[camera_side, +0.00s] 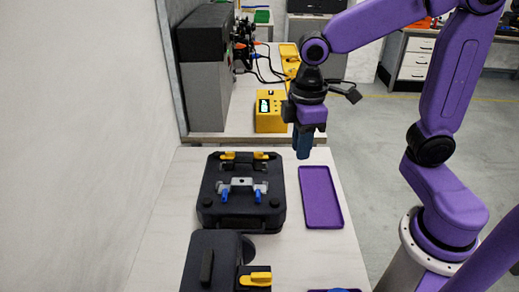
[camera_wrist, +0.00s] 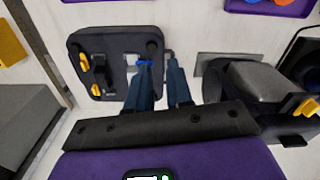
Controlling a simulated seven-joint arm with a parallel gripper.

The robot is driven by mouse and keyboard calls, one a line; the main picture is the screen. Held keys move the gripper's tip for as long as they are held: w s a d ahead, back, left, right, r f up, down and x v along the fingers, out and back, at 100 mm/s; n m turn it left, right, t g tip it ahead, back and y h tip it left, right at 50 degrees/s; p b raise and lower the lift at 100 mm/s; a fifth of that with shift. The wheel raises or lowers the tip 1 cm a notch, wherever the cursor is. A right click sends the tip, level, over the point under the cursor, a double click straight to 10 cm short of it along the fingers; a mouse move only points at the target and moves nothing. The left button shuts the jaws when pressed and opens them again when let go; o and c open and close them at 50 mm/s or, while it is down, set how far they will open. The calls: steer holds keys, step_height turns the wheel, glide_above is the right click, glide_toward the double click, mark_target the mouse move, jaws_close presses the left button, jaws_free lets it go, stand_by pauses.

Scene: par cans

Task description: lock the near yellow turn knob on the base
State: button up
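The black base (camera_side: 212,212) lies on the table in the side view. Two yellow turn knobs sit at its far edge, a left one (camera_side: 228,155) and a right one (camera_side: 261,155), both lying roughly sideways. A silver bracket (camera_side: 238,184) with two blue knobs (camera_side: 225,196) is in its middle. The wrist view also shows the base (camera_wrist: 125,42), with the yellow knobs (camera_wrist: 83,62) at its left. My gripper (camera_side: 303,155) hangs above the table, right of the base and apart from it. Its blue fingers (camera_wrist: 162,68) are spread with nothing visible between them.
A purple tray (camera_side: 320,197) lies right of the base. A black case with a yellow handle (camera_side: 255,278) stands at the front. A yellow box (camera_side: 270,112) and a grey machine (camera_side: 210,90) stand behind. Bare table (camera_side: 160,215) is at the left.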

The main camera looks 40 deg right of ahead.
steer(key=w+d+m, duration=0.1)
steer(key=w+d, duration=0.1)
steer(key=w, duration=0.9)
steer(key=m, duration=0.1)
glide_above(261, 155)
steer(key=f, duration=1.7)
steer(key=shift+w+a, duration=0.15)
steer(key=shift+w, duration=0.25)
steer(key=shift+c, duration=0.3)
jaws_close()
